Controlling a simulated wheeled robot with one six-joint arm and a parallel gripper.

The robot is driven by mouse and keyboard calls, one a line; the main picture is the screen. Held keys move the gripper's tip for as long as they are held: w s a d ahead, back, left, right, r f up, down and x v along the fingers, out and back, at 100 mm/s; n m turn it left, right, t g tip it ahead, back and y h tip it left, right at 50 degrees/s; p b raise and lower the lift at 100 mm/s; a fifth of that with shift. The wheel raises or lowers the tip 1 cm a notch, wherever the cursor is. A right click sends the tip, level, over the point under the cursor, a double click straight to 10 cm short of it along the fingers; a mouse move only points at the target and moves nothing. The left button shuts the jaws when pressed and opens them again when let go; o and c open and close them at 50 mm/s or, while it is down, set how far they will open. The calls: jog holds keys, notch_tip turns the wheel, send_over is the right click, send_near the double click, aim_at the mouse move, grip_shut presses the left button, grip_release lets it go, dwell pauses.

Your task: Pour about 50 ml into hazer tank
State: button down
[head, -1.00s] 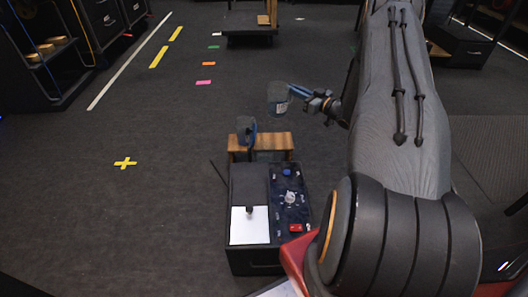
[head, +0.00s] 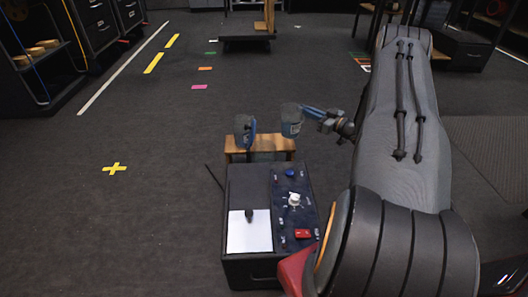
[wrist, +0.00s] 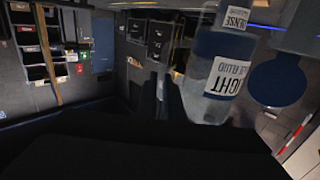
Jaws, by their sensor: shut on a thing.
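The jug looks roughly upright, in front of or above the right end of a small wooden stand. A similar jug with a blue handle (head: 243,132) is at the stand's left end. In the wrist view, a clear container (wrist: 222,70) has upside-down labels reading "LIGHT" and "FLUID", with "DENSE" above. My dark gripper fingers (wrist: 168,100) show beside it. I cannot tell which part is the hazer tank.
The wooden stand (head: 270,142) is behind a black console (head: 250,270). The console carries a white sheet (head: 248,238), a blue button (head: 290,172), a white knob-like part (head: 294,199) and a red button (head: 303,233).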

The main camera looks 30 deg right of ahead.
aim_at(283, 106)
notch_tip(283, 106, down, 7)
jog(key=d+b, duration=0.1)
jog(key=b, duration=0.3)
jog(key=shift+s+f, duration=0.15)
jog(key=shift+d, duration=0.1)
jog(key=a+r+n+p, duration=0.2)
jog(key=s+a+r+n+p, duration=0.1)
jog(key=a+r+n+p, duration=0.1)
jog(key=r+n+p, duration=0.1)
jog(key=a+r+n+g+h+p, duration=0.1)
jog(key=a+r+n+p, duration=0.1)
jog(key=a+r+p, duration=0.1)
jog(key=shift+s, duration=0.35)
jog(key=shift+s+a+r+n+h+p, duration=0.15)
jog(key=shift+a+r+n+h+p, duration=0.2)
jog(key=shift+a+r+n, duration=0.45)
jog(key=shift+s+a+r+n+h+p, duration=0.15)
jog(key=shift+a+r+n+p, duration=0.35)
jog(key=shift+r+n, duration=0.5)
jog(key=shift+a, duration=0.15)
jog(key=shift+a+r+n, duration=0.4)
jog(key=shift+n, duration=0.2)
jog(key=shift+s+a+r, duration=0.15)
jog(key=shift+a+r, duration=0.05)
jog(key=shift+a, duration=0.05)
